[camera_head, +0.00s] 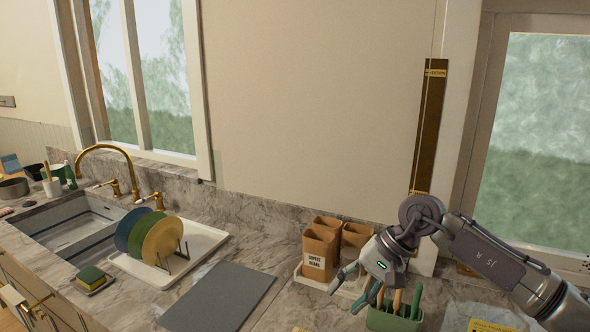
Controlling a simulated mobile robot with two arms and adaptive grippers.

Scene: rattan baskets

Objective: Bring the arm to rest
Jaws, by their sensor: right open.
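My right arm comes in from the right edge, and its gripper (352,287) hangs over the marble counter with its fingers pointing down and to the left. The fingers are apart and I see nothing held between them. The gripper is just in front of the brown canisters (318,252), one labelled coffee beans, and beside a green utensil holder (393,320) with wooden-handled tools. I cannot tell whether it touches either. My left gripper is not in view.
A grey board (218,297) lies flat left of the gripper. Farther left are a white drying tray (205,240) with several coloured plates (161,240), a sponge (91,277) and a sink (75,228) with a brass tap. Wall and windows stand behind the counter.

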